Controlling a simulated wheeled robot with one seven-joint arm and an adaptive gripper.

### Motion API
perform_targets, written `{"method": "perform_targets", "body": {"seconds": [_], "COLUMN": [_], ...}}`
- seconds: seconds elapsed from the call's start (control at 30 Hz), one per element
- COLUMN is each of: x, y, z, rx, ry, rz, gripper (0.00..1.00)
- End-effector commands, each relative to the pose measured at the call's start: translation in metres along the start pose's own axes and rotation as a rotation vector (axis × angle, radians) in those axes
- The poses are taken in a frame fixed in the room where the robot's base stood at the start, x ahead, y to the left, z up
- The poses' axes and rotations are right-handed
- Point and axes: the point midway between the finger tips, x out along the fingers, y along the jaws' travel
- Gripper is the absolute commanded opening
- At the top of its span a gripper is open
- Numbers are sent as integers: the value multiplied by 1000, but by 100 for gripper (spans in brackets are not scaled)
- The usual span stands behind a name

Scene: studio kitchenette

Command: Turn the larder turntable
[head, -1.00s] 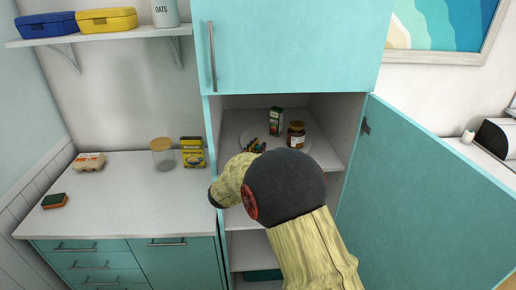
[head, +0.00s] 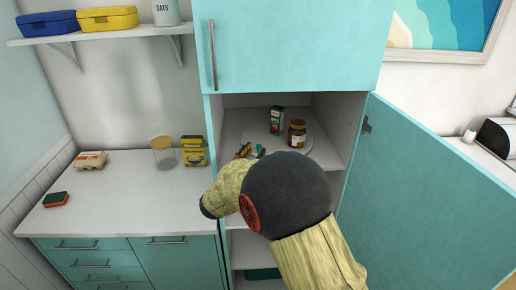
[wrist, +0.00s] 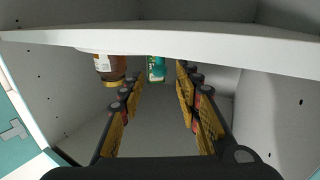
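The larder turntable (head: 262,137) is a pale round disc on a shelf inside the open tall cupboard. A green carton (head: 277,120) stands towards its back, and a brown jar with a pale label (head: 297,134) stands at its right. My gripper (head: 245,150) is at the disc's left front, with my arm hiding the front of the shelf. In the wrist view my gripper (wrist: 158,80) is open, its fingers apart with nothing held between them. The jar (wrist: 108,66) and carton (wrist: 156,68) show beyond the fingertips. I cannot tell whether a finger touches the disc.
The teal cupboard door (head: 430,190) stands open at the right. The cupboard's side walls (wrist: 275,105) close in on the gripper.

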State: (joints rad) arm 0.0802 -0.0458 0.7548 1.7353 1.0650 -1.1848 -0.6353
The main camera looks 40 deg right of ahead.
Motion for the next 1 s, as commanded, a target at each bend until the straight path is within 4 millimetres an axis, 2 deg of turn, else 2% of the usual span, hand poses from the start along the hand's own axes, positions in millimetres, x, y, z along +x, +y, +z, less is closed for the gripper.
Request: {"method": "perform_targets", "body": {"seconds": [0.03, 0.2, 0.4, 0.77, 1.0], "x": [-12, -44, -67, -72, -69], "y": [-1, -1, -1, 0, 2], "z": [-1, 0, 0, 0, 6], "rx": [0, 0, 0, -1, 11], "ry": [1, 1, 1, 0, -26], "rz": [-4, -3, -2, 1, -3], "gripper": [33, 33, 33, 33, 20]}}
